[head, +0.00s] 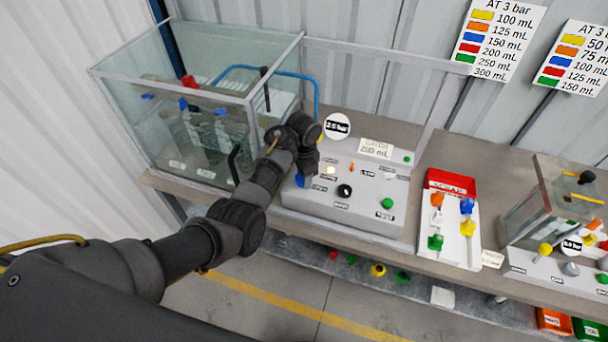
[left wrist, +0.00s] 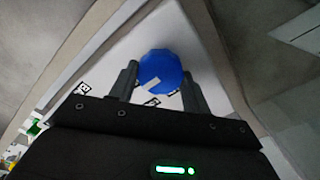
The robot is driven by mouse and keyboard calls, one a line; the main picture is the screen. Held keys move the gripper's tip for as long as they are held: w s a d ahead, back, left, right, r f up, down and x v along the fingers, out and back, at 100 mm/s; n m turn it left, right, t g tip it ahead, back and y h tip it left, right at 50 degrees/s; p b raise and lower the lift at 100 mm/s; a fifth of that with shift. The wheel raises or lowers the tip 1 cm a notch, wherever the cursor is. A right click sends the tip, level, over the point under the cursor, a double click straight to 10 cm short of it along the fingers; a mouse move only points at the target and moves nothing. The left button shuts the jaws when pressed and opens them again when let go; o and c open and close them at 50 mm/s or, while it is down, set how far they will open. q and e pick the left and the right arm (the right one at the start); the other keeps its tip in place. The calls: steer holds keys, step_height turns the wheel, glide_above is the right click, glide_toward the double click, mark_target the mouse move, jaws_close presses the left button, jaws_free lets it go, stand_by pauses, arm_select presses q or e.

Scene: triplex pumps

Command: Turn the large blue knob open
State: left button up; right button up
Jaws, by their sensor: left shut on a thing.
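The large blue knob (left wrist: 160,66) fills the space between the two dark fingers of my left gripper (left wrist: 159,75) in the left wrist view. A short white mark shows on the knob's face. In the head view only a small part of the blue knob (head: 299,181) shows at the left end of the grey control panel (head: 340,212). My left gripper (head: 304,172) reaches down onto it there and is shut on it, hiding most of it. My right gripper is in neither view.
A glass tank (head: 120,100) with bottles stands left of the panel. A round gauge (head: 337,126) and a label card (head: 376,149) stand behind it. To the right are a board with coloured plugs (head: 462,245) and a second pump unit (head: 550,265).

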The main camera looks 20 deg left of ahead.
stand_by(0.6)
arm_select(q)
steer(key=o, duration=1)
